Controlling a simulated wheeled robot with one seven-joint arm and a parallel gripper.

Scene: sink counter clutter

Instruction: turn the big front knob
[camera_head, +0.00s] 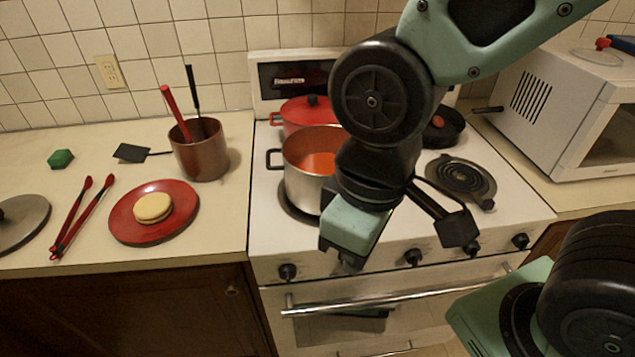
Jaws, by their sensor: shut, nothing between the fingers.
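The white stove (430,270) has a row of black knobs along its front panel. One knob (287,271) is at the left end, one (413,257) near the middle, and others (472,248) (521,241) to the right. I cannot tell clearly which is the big one. My gripper (347,264) points down in front of the panel, between the left and middle knobs, with its fingers shut and nothing seen between them. The gripper and wrist hide part of the panel, and I cannot tell whether the fingertips touch it.
A steel pot (301,178) with red contents and a red lidded pot (300,110) stand on the stove, close to my wrist. The oven handle (390,301) runs below the knobs. A microwave (560,110) stands right; a red plate (125,218) and utensil pot (203,158) left.

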